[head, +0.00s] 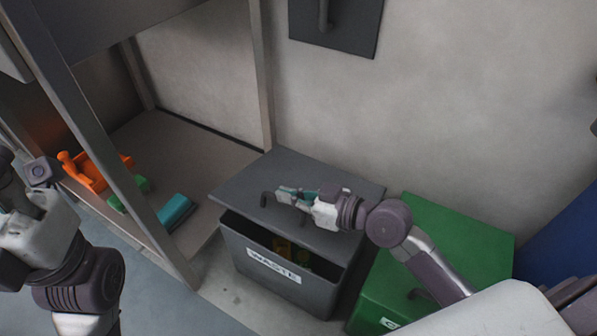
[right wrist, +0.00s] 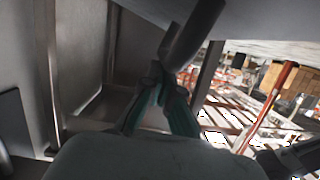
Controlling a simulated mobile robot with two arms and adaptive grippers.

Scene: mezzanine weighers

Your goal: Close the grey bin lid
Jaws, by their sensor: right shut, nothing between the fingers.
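The grey bin (head: 283,272) has a white WASTE label and stands on the floor against the wall. Its grey lid (head: 335,190) is partly open, with a dark gap along the front through which some contents show. A dark handle (head: 266,198) is on the lid's front part. My right gripper (head: 285,192) is over the lid beside the handle, its teal fingers shut and empty. In the right wrist view its fingertips (right wrist: 165,80) are close to a dark bar; I cannot tell if they touch. My left gripper (head: 25,175) is at the left edge, its fingers unclear.
A green bin (head: 450,240) with a closed lid stands right of the grey one, and a blue surface (head: 567,240) is beyond it. A metal frame post (head: 150,200) rises at left. An orange item (head: 92,170), a green block (head: 130,195) and a teal item (head: 175,211) lie on the shelf.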

